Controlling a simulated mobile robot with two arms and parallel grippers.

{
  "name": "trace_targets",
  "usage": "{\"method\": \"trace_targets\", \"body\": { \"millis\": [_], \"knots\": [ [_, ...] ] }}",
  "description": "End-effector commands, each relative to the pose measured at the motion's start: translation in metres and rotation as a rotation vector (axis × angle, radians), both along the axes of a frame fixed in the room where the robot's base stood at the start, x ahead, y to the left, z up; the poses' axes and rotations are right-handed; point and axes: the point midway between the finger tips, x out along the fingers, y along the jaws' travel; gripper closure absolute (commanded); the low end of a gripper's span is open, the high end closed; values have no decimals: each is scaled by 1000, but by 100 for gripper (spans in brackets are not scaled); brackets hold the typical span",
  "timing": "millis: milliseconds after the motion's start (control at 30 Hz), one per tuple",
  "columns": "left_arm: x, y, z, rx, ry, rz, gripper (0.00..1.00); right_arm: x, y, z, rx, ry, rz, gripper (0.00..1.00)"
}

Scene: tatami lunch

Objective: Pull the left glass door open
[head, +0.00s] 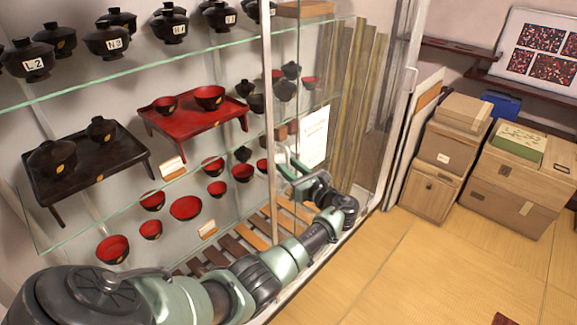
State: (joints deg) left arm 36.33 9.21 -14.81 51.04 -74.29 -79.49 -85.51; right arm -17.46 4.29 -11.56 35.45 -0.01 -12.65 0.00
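The glass-fronted display cabinet fills the left and middle of the head view. A slim upright metal door edge (268,90) runs down its front, and clear glass makes it hard to tell exactly where the left door's pane lies. My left arm comes in from the bottom left along the cabinet front. Its gripper (284,168) is turned back toward the upright, just right of it. I cannot tell whether it touches the upright or whether the fingers are closed on it. My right gripper is not in view.
Inside, glass shelves hold black lidded bowls (108,42), a red tray table (193,122), a dark tray table (80,172) and red bowls (186,208). Wooden boxes (516,185) stand at the right. The tatami floor (400,265) in front is mostly clear.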

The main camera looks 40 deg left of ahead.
Motion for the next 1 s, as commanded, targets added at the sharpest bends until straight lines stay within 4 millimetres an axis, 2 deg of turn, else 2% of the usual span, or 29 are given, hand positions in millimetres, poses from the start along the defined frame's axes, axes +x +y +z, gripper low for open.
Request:
{"method": "trace_targets", "body": {
  "millis": [267, 367, 700, 833, 1000],
  "knots": [
    [0, 0, 3, 4, -5, 3, 67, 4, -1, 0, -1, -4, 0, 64],
    [-2, -10, 2, 4, -4, 0, 67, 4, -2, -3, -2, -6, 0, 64],
    [-16, -64, 1, 3, -3, -1, 67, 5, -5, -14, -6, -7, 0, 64],
    [-19, -74, 2, 3, -3, -1, 67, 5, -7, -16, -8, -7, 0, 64],
    [-20, -77, 3, 5, -2, 1, 67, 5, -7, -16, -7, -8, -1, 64]
  ]
}}
